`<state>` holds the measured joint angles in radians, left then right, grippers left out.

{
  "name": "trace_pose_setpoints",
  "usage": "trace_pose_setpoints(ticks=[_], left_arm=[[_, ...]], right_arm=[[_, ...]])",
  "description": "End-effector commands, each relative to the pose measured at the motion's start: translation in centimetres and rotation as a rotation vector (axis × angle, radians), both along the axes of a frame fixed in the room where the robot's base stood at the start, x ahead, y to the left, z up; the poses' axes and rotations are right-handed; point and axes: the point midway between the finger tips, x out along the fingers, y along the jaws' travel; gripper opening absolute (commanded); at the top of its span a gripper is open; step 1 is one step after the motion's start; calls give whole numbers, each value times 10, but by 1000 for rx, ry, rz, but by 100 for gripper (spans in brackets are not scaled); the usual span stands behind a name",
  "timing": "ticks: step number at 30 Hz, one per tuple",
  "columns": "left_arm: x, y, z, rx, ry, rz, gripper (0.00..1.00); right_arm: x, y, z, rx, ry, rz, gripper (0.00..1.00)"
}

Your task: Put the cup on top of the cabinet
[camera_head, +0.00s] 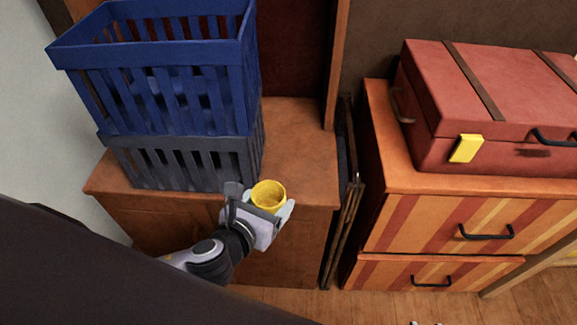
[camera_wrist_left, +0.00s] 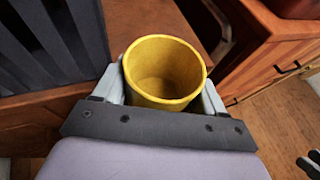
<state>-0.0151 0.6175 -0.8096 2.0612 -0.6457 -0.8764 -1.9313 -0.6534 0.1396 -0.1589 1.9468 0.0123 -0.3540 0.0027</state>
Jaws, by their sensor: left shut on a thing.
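The yellow cup (camera_head: 268,195) is upright between the fingers of my left gripper (camera_head: 269,207), which is shut on it. The cup is at the front edge of the low wooden cabinet (camera_head: 300,150) in the head view; I cannot tell whether it touches the top. In the left wrist view the cup (camera_wrist_left: 164,72) looks empty, with the pale fingers on its two sides. A small dark and pale piece (camera_wrist_left: 310,162) at the wrist view's right edge may be my right gripper; its jaws are not clear.
A blue crate (camera_head: 160,95) on a grey crate (camera_head: 185,162) fills the cabinet's left part. Its top is bare to their right. A striped drawer chest (camera_head: 440,235) with a red suitcase (camera_head: 480,100) stands right, past a narrow gap holding a folded frame (camera_head: 343,230).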

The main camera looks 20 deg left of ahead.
Motion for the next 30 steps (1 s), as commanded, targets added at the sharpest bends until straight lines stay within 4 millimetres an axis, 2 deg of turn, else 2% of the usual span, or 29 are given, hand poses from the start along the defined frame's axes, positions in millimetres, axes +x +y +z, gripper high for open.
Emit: trace_pose_setpoints(ticks=[1,9,13,16,20,27,30], left_arm=[[15,-2,2,-2,-6,2,41],[84,-10,2,-3,-4,2,41],[109,-13,1,-2,-3,1,41],[120,-14,0,-1,-1,0,41],[125,-15,-1,-2,1,0,41],[124,-15,-33,-1,4,1,41],[124,-14,-36,-2,0,1,41]], right_arm=[[0,0,1,0,0,0,43],[0,0,1,1,-2,-1,43],[1,0,0,1,-3,-1,43],[1,0,0,1,-4,0,43],[2,0,0,1,-6,0,43],[3,0,-9,1,-7,0,43],[3,0,-10,2,-8,0,43]])
